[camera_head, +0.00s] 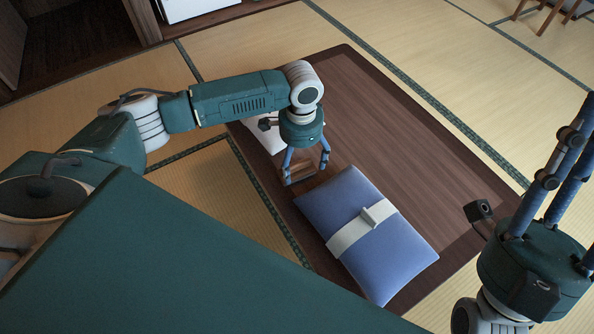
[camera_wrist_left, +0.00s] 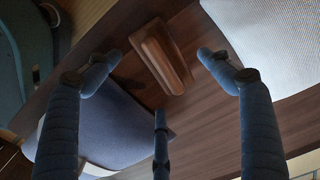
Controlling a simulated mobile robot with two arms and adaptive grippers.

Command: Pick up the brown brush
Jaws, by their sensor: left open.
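The brown brush (camera_wrist_left: 162,58) shows in the left wrist view as a reddish-brown wooden block, lying on the dark wooden surface. In the head view it is a small brown patch (camera_head: 310,182) below my left gripper, partly hidden by the fingers. My left gripper (camera_head: 306,169) is open and empty, pointing down above the brush. In the wrist view, the tips of my left gripper (camera_wrist_left: 157,57) stand on either side of the brush with a gap at each side. My right gripper (camera_head: 573,140) is raised at the right edge; its fingertips are not clearly shown.
A blue cushion with a white band (camera_head: 385,240) lies just right of and below the brush. A white cushion (camera_head: 268,135) lies behind my left gripper. The dark wooden surface (camera_head: 400,150) is bare to the right. Tatami (camera_head: 420,50) surrounds it.

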